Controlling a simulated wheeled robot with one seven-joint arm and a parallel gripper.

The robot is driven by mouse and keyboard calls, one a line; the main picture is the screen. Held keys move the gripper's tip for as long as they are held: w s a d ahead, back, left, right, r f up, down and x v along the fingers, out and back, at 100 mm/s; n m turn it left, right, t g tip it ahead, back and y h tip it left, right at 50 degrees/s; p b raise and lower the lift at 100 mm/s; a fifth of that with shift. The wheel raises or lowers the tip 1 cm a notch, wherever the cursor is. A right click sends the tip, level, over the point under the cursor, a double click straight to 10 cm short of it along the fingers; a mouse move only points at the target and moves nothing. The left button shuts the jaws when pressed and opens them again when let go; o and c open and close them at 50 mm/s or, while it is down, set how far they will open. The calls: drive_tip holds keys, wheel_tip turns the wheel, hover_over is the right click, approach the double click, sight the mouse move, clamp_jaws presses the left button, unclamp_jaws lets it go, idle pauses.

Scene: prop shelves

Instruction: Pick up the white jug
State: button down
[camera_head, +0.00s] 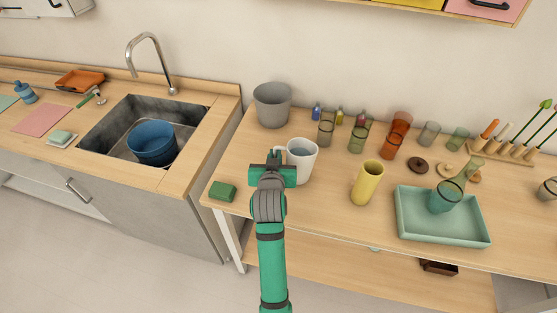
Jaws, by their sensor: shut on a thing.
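The white jug (304,161) stands on the wooden table, near the front left part. It is a round, open vessel that looks upright. My gripper (279,158) is at its left side and shut on it, by its left edge. The fingers are partly hidden by my own wrist, so the exact contact does not show. I cannot tell whether the jug's base is touching the table or slightly above it.
A green block (222,191) lies left of my arm at the table edge. A grey pot (272,104) stands behind. A yellow cup (367,182) and a teal tray (443,228) are to the right. Several glasses stand at the back. A sink (118,117) is left.

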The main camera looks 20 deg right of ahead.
sight(287, 145)
drive_tip(key=s+r, duration=0.1)
drive_tip(key=r, duration=0.1)
drive_tip(key=s+d+r, duration=0.1)
drive_tip(key=s+r, duration=0.1)
drive_tip(key=s+d+r, duration=0.1)
drive_tip(key=r, duration=0.2)
drive_tip(key=shift+s, duration=0.15)
drive_tip(key=s+d+r, duration=0.3)
drive_tip(key=s+r, duration=0.1)
drive_tip(key=s, duration=0.4)
drive_tip(key=shift+s+d+r, duration=0.2)
drive_tip(key=shift+s+d, duration=0.1)
drive_tip(key=shift+d, duration=0.1)
